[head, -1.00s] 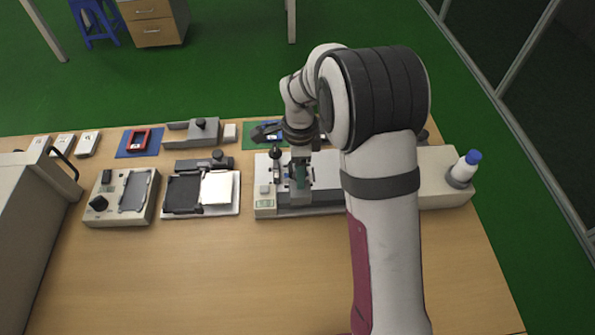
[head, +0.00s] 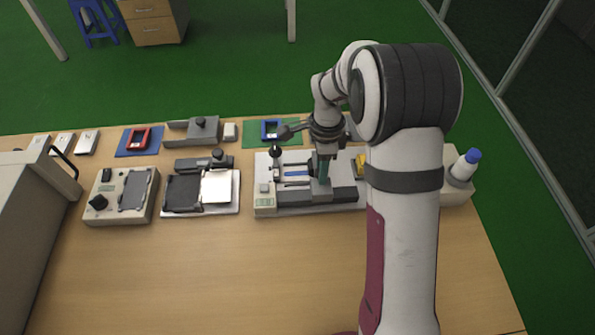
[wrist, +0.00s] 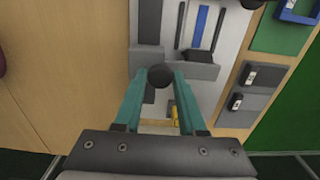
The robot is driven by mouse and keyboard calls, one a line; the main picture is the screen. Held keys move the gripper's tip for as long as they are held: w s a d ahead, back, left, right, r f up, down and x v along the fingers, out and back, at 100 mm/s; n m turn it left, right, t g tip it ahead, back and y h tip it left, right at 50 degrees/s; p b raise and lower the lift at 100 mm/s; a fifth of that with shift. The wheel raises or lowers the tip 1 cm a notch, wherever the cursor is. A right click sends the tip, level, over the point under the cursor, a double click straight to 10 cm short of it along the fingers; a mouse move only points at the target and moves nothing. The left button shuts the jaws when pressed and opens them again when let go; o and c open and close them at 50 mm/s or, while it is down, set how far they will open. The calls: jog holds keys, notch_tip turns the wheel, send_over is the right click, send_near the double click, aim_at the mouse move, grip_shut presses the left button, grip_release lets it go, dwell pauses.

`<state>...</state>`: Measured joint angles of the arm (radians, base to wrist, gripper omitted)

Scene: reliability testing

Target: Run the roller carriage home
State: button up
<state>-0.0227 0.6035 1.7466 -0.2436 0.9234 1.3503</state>
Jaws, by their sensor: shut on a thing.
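My gripper (head: 322,180) is over the long pale bench machine (head: 264,190) in the middle of the table. In the wrist view its teal fingers (wrist: 160,80) are shut on a round black knob (wrist: 160,75). The knob is at a grey crosswise bar, the roller carriage (wrist: 200,71). Slots and a blue strip (wrist: 201,30) show on the bed past the bar; the strip also shows in the head view (head: 297,173), left of my gripper. My arm hides the machine's right part in the head view.
A white bottle with a blue cap (head: 465,165) stands at the right. A black-topped lever (head: 275,153) rises at the machine's left end. A fixture with a white plate (head: 219,188) and a control box (head: 104,200) stand farther left. The front table is clear.

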jog(key=d, duration=0.6)
jog(key=shift+d, duration=0.2)
jog(key=o, duration=0.7)
notch_tip(320, 180, up, 5)
jog(key=shift+r, duration=0.1)
dwell(0.4)
jog(key=s+a+r+n, duration=0.4)
jog(key=s+r, duration=0.3)
jog(key=s, duration=0.3)
jog(key=s+a+n, duration=0.1)
jog(key=s+n, duration=0.1)
jog(key=s, duration=0.4)
jog(key=s+a+n+y, duration=0.1)
jog(key=s+a+n, duration=0.1)
jog(key=s, duration=0.4)
jog(key=s+a+n, duration=0.2)
jog(key=s+n, duration=0.2)
jog(key=s, duration=0.2)
jog(key=shift+s+r+y, duration=0.35)
jog(key=shift+y, duration=0.05)
